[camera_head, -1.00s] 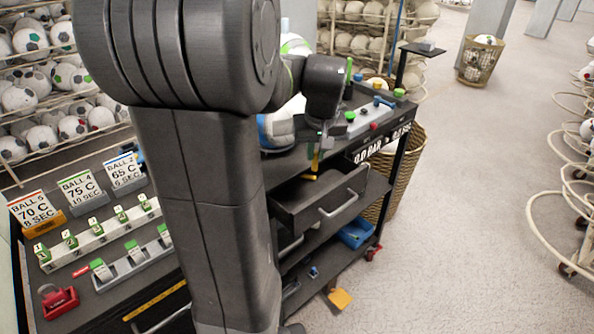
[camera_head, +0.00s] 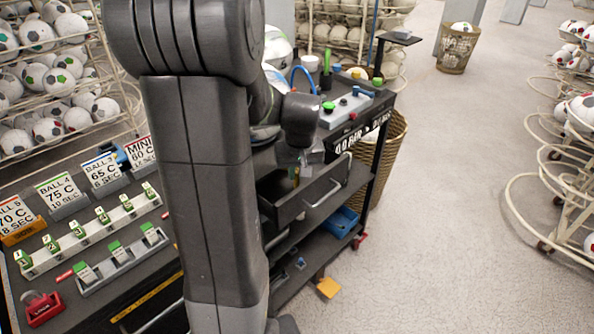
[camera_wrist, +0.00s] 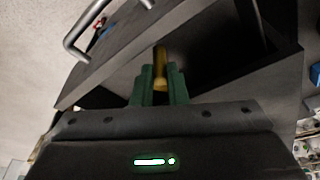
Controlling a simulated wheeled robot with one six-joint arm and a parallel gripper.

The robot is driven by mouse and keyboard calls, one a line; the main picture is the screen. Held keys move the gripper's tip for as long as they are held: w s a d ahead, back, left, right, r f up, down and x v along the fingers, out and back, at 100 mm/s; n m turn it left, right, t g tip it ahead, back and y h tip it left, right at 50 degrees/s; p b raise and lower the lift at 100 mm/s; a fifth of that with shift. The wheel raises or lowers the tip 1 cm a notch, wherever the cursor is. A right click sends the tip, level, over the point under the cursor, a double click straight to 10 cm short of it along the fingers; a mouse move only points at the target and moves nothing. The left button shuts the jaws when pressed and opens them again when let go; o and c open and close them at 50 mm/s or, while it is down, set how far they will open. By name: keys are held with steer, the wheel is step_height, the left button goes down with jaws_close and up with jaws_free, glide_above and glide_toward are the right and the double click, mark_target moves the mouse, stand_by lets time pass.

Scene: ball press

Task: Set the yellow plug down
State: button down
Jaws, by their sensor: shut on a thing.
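The yellow plug (camera_wrist: 160,68) shows in the wrist view between the two green fingers of my gripper (camera_wrist: 159,85), which is shut on it. In the wrist view a dark recess and the drawer handle (camera_wrist: 82,28) lie beyond the plug. I cannot tell whether the plug touches the drawer floor.
The cart top carries a grey panel (camera_head: 345,108) with coloured knobs, behind the drawer. Label cards (camera_head: 62,190) and racks of green-topped pieces (camera_head: 100,222) stand at left. A blue bin (camera_head: 341,221) sits on the lower shelf. A wicker basket (camera_head: 385,155) stands right of the cart.

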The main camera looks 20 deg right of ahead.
steer(key=shift+f+b, duration=0.3)
steer(key=shift+f, duration=0.2)
steer(key=c, duration=1.4)
jaws_free()
steer(key=shift+c, duration=0.2)
steer(key=shift+r, duration=0.15)
steer(key=shift+r+p, duration=0.25)
steer(key=shift+p, duration=0.1)
steer(key=v, duration=1.2)
steer(key=shift+r, duration=0.3)
